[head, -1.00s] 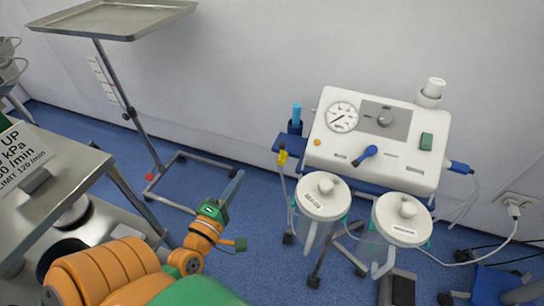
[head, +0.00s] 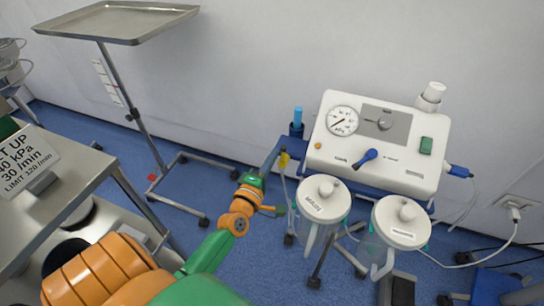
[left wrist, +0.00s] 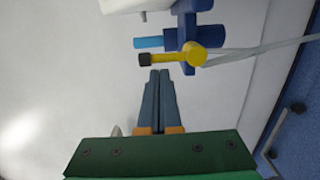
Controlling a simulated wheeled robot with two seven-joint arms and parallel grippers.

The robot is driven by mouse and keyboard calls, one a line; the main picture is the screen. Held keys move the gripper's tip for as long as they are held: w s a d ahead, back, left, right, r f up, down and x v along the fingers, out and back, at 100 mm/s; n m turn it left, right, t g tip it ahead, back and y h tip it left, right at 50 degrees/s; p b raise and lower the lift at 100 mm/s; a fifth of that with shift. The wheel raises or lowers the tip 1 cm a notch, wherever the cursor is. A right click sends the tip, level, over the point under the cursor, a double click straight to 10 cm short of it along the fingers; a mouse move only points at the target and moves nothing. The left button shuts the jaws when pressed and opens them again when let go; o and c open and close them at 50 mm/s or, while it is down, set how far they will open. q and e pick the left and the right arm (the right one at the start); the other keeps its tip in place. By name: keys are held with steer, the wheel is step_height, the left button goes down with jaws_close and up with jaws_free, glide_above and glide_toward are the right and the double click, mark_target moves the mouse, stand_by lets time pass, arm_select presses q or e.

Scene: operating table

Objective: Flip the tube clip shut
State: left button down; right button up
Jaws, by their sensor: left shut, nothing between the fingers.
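The yellow tube clip (head: 284,159) sits on the clear tube at the left side of the suction unit. In the left wrist view the clip (left wrist: 183,56) is a yellow piece with a black end and a round knob, and the tube runs off to the right from it. My left gripper (head: 274,149) is shut and empty, with its blue fingers beside the clip. In the left wrist view the fingertips (left wrist: 160,72) point at the clip's arm, just short of it or touching; I cannot tell which. My right gripper is not in view.
The white suction unit (head: 340,158) with gauge and blue knob stands against the wall. Two lidded jars (head: 324,197) (head: 401,221) hang in front of it. A blue holder with a light-blue cylinder (head: 298,117) is behind the clip. A tray stand (head: 119,22) is at left.

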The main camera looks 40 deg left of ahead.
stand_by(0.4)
arm_select(q)
steer(key=shift+d+r+m, duration=0.1)
steer(key=shift+d+m, duration=0.05)
steer(key=shift+m, duration=0.25)
